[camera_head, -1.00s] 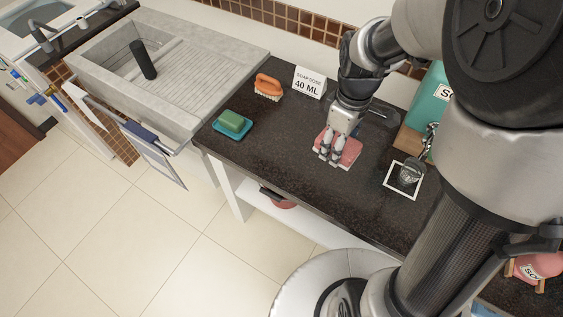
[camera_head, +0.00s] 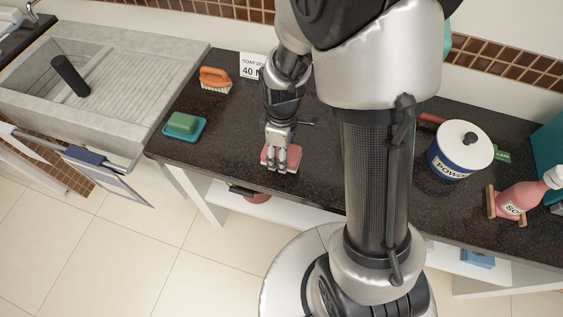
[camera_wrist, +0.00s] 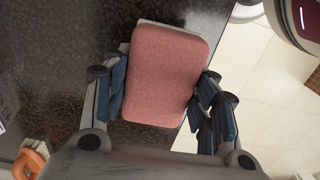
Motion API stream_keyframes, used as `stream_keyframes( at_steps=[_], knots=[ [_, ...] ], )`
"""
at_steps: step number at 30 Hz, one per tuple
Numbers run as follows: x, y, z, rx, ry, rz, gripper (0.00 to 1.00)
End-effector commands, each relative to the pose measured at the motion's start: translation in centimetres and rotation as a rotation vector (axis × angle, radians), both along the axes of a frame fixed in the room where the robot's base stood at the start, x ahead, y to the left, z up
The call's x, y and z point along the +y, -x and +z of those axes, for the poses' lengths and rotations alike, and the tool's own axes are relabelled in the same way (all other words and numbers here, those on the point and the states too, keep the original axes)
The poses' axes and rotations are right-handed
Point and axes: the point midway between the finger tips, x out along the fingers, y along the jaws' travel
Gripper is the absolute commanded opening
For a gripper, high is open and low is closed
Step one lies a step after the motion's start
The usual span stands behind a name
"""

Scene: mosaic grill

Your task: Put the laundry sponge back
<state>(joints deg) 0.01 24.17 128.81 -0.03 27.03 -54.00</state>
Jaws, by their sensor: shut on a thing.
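A pink sponge (camera_head: 270,158) is in my gripper (camera_head: 281,163) over the front part of the dark counter. In the wrist view the pink sponge (camera_wrist: 166,75) fills the space between the two fingers, and my gripper (camera_wrist: 168,95) is shut on its sides. A pale edge shows behind the sponge's top and right sides. The counter's front edge and the floor lie to its right there. I cannot tell whether the sponge touches the counter.
A green block (camera_head: 183,122) on a teal dish (camera_head: 171,133), an orange brush (camera_head: 215,78) and a soap-dose card (camera_head: 250,66) stand left. The sink (camera_head: 130,80) is farther left. A powder tub (camera_head: 458,155) and pink bottle (camera_head: 518,196) stand right. Counter between dish and sponge is clear.

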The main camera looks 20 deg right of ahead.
Motion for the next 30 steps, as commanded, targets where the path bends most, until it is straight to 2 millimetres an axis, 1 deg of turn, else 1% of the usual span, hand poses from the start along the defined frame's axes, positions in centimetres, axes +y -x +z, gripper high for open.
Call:
stream_keyframes(
  at_steps=[4, 9, 11, 18, 23, 24, 30],
  knots=[
    [0.0, 0.1, -1.2, 0.002, 0.0, 0.0, 0.31],
    [0.0, 0.1, -3.9, 0.004, 0.0, 0.0, 0.31],
    [0.0, 0.0, -4.5, 0.001, 0.0, 0.0, 0.31],
    [0.0, 0.0, -4.4, 0.0, 0.0, 0.0, 0.31],
    [0.0, 0.0, -4.9, 0.0, 0.0, 0.0, 0.31],
    [0.0, 0.0, -4.8, 0.0, 0.0, 0.0, 0.56],
    [0.0, 0.0, -4.7, 0.0, 0.0, 0.0, 0.69]
  ],
)
